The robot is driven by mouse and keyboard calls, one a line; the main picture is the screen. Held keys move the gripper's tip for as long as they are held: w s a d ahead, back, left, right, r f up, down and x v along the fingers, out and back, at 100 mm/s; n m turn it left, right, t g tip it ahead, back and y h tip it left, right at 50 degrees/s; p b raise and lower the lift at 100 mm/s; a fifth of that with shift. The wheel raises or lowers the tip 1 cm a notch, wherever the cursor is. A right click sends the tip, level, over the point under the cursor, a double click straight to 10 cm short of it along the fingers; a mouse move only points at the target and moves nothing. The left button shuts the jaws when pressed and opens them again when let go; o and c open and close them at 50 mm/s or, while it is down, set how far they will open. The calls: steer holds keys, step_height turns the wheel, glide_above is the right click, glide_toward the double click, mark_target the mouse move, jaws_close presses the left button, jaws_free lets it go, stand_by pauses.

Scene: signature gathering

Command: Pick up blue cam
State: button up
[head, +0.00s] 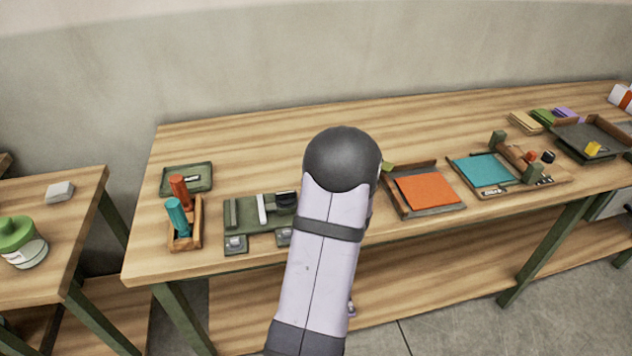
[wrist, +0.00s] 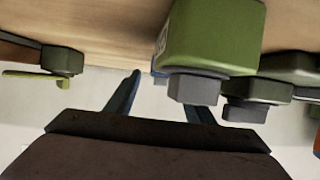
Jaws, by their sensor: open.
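My gripper (wrist: 163,92) shows in the wrist view as two dark bluish fingers standing apart, with nothing seen held between them. A small blue piece (wrist: 158,72), possibly the blue cam, shows ahead of the fingers, near the left edge of a green block (wrist: 212,35). Most of it is cut off or hidden, so I cannot tell its shape. The green block, with a grey foot, stands close in front of the right finger. In the head view my own arm hides my gripper, and I cannot make out a blue cam there.
The wooden bench (head: 330,135) holds a green rack (head: 262,240), a box with teal and orange cylinders (head: 185,243), a tray with an orange sheet (head: 428,190) and a tray with a teal sheet (head: 483,168). Free bench top lies behind them. A side table (head: 85,215) stands left.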

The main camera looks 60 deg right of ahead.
jaws_close()
steer(key=shift+r, duration=0.1)
step_height(320, 180, up, 10)
steer(key=shift+p, duration=0.35)
stand_by(0.4)
